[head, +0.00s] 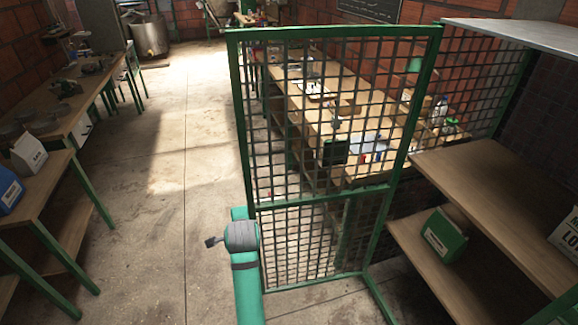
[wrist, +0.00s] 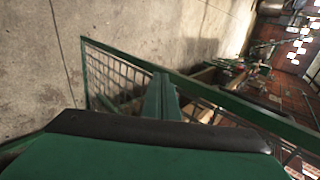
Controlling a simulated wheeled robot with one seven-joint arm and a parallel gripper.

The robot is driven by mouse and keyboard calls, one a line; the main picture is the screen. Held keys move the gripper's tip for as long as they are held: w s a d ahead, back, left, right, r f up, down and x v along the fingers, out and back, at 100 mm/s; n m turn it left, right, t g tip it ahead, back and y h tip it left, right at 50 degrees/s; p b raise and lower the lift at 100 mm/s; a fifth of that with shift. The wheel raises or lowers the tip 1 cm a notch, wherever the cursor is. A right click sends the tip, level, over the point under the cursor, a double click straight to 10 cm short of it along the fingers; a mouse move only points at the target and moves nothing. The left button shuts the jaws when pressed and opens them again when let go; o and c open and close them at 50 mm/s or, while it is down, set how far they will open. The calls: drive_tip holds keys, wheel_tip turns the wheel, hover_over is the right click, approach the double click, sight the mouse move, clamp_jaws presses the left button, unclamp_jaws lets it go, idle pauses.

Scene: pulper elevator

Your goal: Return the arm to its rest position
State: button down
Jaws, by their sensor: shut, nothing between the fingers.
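My gripper (wrist: 162,88) shows in the wrist view as two green fingers pressed together beyond its green body with a dark front edge. It is shut and empty. In the wrist view, the tips stand in front of the green-framed mesh panel (wrist: 84,70); I cannot tell how far apart they are. In the head view, a teal-green upright part with a grey rounded joint stands at the bottom centre, along the panel's left edge, and looks like my arm. I cannot make out the fingers there. The upright mesh panel (head: 316,31) fills the centre of the head view.
Behind the mesh is a long cluttered workbench (head: 318,119). Wooden shelves (head: 496,172) with a green box (head: 445,236) stand at the right. Wooden tables (head: 60,178) line the left, with a white carton (head: 28,152) and a blue one. The concrete floor (head: 165,215) between is clear.

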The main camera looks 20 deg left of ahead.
drive_tip(key=s+d+f+n+t, duration=0.2)
drive_tip(key=s+d+f, duration=0.3)
drive_tip(key=d+f, duration=0.55)
drive_tip(key=s+d+f+n+t+h, duration=0.25)
drive_tip(key=s+d+f, duration=0.25)
drive_tip(key=s+d, duration=0.75)
drive_tip(key=s+d+r+n, duration=0.1)
drive_tip(key=s+d+n, duration=0.1)
drive_tip(key=s+d, duration=0.35)
drive_tip(key=s+d+r+n, duration=0.2)
drive_tip(key=s+d, duration=0.1)
drive_tip(key=s, duration=0.5)
drive_tip(key=s+d+r+n+t+h, duration=0.2)
drive_tip(key=s+d+r+n+t, duration=0.1)
drive_tip(key=s+r, duration=0.7)
drive_tip(key=shift+f+v, duration=0.25)
drive_tip(key=shift+v, duration=0.95)
drive_tip(key=shift+d+h, duration=0.15)
drive_tip(key=shift+h, duration=0.2)
